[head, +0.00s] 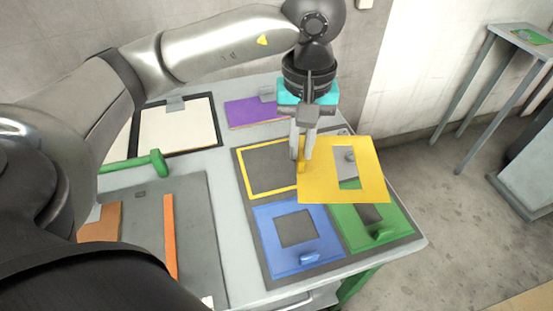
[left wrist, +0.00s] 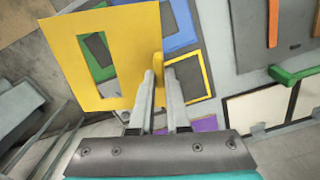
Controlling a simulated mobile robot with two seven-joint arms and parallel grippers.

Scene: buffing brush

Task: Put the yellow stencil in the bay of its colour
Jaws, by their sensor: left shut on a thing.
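My left gripper (head: 299,157) is shut on the handle of the yellow stencil (head: 370,182), a flat square plate with a window. The stencil is held above the right part of the dark board, right of the yellow-outlined bay (head: 266,170). That bay looks empty, with a dark floor, at the board's back left. In the left wrist view the fingers (left wrist: 158,78) grip the stencil (left wrist: 136,50) at its edge, and the yellow-outlined bay (left wrist: 189,78) shows beside it. The stencil hides the board's back right part. My right gripper is not in view.
A blue stencil (head: 269,241) and a green stencil (head: 350,222) lie at the board's front. A purple plate (head: 250,112), framed white panel (head: 180,127), green-handled tool (head: 135,163) and orange strip (head: 170,235) lie around. A side table (head: 507,38) stands far right.

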